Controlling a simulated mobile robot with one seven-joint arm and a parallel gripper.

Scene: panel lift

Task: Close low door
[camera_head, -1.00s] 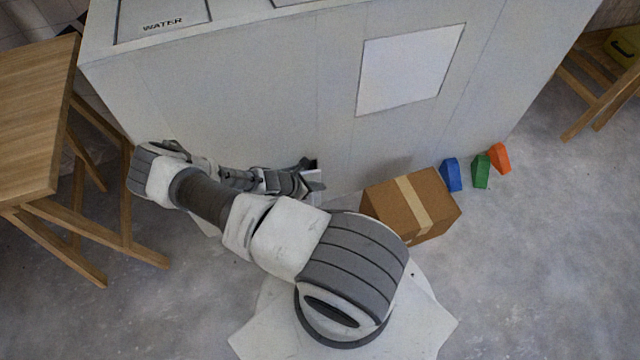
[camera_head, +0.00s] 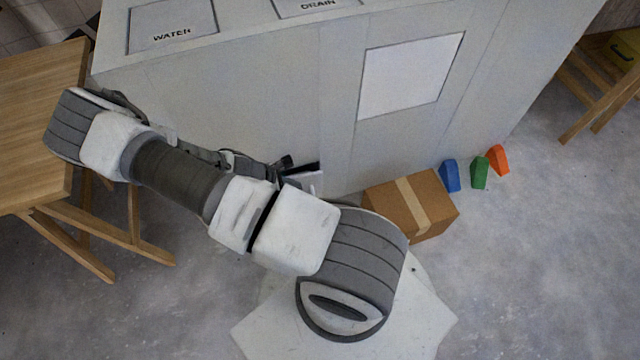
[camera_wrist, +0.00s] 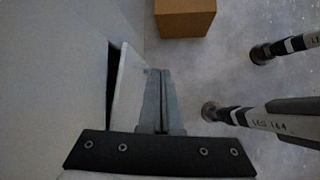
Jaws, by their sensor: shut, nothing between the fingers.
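The low door is a pale panel (camera_wrist: 127,88) in the wrist view, standing ajar from the cabinet wall (camera_wrist: 55,70) with a dark gap between them. In the head view the door (camera_head: 304,181) shows as a small light flap beside a dark slot, low on the cabinet front. My gripper (camera_wrist: 158,75) has its fingers together and empty, just right of the door's outer side. I cannot tell whether they touch it. In the head view my own arm hides most of the gripper and part of the door.
A cardboard box (camera_head: 410,205) stands on the floor right of the door, near the cabinet. Blue (camera_head: 451,175), green (camera_head: 481,172) and orange (camera_head: 498,159) blocks lie beyond it. A wooden table (camera_head: 35,130) stands close on the left, near my elbow.

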